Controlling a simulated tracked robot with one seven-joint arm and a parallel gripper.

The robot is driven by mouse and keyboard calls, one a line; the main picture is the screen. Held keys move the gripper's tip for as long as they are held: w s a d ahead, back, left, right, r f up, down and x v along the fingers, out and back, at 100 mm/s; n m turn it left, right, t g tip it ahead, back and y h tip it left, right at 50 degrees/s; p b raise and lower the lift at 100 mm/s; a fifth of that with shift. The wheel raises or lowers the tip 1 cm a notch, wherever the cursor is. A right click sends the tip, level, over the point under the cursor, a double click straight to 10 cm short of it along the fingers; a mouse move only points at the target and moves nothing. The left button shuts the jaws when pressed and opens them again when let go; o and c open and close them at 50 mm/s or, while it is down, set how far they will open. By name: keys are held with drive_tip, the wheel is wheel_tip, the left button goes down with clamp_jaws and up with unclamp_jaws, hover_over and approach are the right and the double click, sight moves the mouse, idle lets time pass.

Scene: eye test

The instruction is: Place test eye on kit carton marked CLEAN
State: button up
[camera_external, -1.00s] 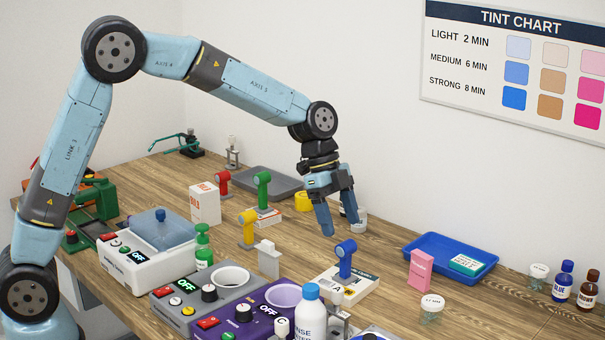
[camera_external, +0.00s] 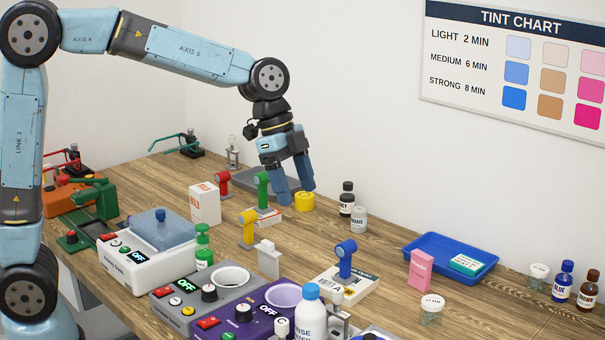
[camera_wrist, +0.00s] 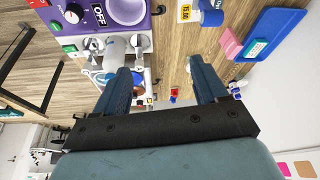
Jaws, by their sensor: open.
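Several eye-like pieces with round heads on short posts stand on the table: red (camera_external: 223,180), green (camera_external: 263,188), yellow (camera_external: 249,226) and blue (camera_external: 346,257). I cannot tell which is the test eye. The blue one is on a flat box (camera_external: 355,286); the green one is at a flat white-and-red carton (camera_external: 267,218). An upright white carton (camera_external: 204,204) stands left of them. No word CLEAN is readable. My gripper (camera_external: 294,195) is open and empty, fingers pointing down, by a yellow round piece (camera_external: 304,202). Its spread fingers also show in the wrist view (camera_wrist: 160,72).
A blue tray (camera_external: 430,250) holds a teal box (camera_external: 467,263), with a pink box (camera_external: 420,270) in front. Dark and clear bottles (camera_external: 347,199) stand right of my gripper. Machines and a rinse bottle (camera_external: 309,310) crowd the front. Bare wood lies between the bottles and the tray.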

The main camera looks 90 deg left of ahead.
drive_tip(key=s+d+n+t+y, duration=0.1)
drive_tip(key=s+d+n, duration=0.2)
drive_tip(key=s, duration=1.2)
drive_tip(key=s+d+r+n+t+y, duration=0.1)
drive_tip(key=s+d+n, duration=0.3)
drive_tip(key=s+d, duration=0.6)
drive_tip(key=s, duration=0.6)
drive_tip(key=shift+s+r, duration=0.15)
drive_tip(key=shift+r, duration=0.1)
